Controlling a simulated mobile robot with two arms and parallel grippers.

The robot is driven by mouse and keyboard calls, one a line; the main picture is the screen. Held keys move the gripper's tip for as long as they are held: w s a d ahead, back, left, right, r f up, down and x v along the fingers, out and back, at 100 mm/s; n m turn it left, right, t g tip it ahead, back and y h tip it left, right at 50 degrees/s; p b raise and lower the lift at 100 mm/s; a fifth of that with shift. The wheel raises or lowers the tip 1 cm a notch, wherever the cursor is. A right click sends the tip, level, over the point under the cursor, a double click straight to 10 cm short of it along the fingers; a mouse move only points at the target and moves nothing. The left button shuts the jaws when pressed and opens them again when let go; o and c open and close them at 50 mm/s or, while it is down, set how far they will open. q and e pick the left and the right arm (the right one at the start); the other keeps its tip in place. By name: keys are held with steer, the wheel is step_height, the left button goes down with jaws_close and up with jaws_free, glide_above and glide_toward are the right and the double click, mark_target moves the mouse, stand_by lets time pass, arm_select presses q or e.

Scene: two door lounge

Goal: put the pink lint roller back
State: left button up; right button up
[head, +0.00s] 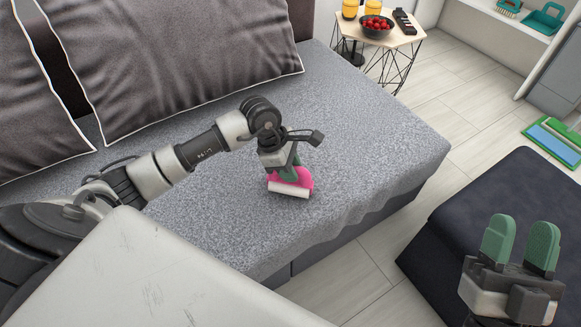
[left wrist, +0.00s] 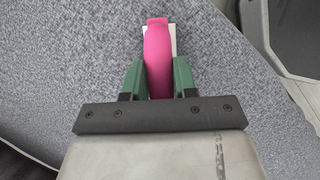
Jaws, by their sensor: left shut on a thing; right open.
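The pink lint roller (head: 290,183) has a white roll and is at the grey sofa seat (head: 370,130), near its front edge. My left gripper (head: 289,170) is shut on it from above. In the left wrist view the lint roller (left wrist: 157,55) sits between the green fingers of my left gripper (left wrist: 157,78). I cannot tell whether the roller touches the seat. My right gripper (head: 520,245) is open and empty at the lower right, over the dark ottoman.
A dark ottoman (head: 490,190) stands right of the sofa. A small side table (head: 402,38) holds a bowl of red fruit (head: 376,26), orange drinks and a remote. A white shelf (head: 500,18) holds a teal dustpan (head: 543,18) and brush. A green-framed item (head: 553,140) lies on the floor. Cushions line the sofa back.

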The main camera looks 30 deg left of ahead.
arm_select(q)
steer(key=o, duration=1)
steer(key=shift+c, duration=0.2)
